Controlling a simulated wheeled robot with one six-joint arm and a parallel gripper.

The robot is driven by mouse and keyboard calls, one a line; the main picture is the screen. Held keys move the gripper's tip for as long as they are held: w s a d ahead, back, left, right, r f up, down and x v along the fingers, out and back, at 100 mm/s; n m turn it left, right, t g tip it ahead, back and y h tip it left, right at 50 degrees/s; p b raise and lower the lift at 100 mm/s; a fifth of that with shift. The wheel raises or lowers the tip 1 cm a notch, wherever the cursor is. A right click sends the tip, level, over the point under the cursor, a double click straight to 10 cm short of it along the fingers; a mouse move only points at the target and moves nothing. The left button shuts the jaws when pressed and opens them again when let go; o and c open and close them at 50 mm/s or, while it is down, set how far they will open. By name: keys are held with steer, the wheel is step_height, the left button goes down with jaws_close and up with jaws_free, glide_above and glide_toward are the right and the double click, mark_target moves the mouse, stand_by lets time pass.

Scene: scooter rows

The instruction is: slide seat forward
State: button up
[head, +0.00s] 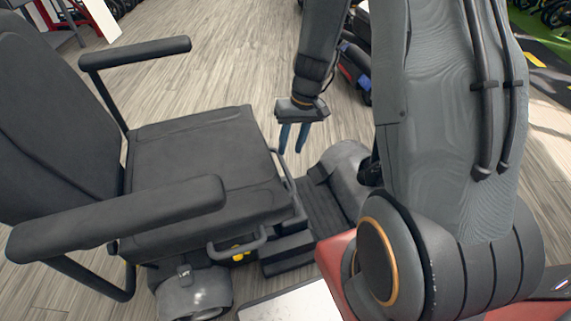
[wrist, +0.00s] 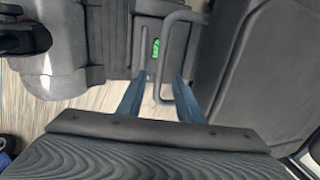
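The scooter seat (head: 195,150) is black and padded, with a tall backrest (head: 45,120) at the left of the head view. A thin grey loop bar (head: 289,178) stands along the seat's right edge. In the wrist view a grey loop bar (wrist: 165,60) runs beside a small green label (wrist: 155,48), with the dark seat cushion (wrist: 270,70) at right. My gripper (head: 291,150) is open and empty, its two blue fingers pointing down near that bar. In the wrist view the fingertips (wrist: 160,78) appear on either side of the bar's lower corner; I cannot tell the depth between them.
Two armrests (head: 135,52) flank the seat; the nearer one (head: 120,218) crosses the foreground. A second loop bar (head: 235,243) with a yellow mark is on the near side. A grey wheel cover (head: 345,165) lies right of the footboard (head: 325,205). Wood floor (head: 225,70) is clear behind.

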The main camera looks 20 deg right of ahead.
mark_target(286, 166)
steer(key=f, duration=0.3)
steer(key=a+f+b, duration=0.1)
steer(key=f, duration=0.3)
steer(key=shift+a+b, duration=0.2)
steer(key=shift+b, duration=0.1)
steer(key=shift+r, duration=0.1)
jaws_close()
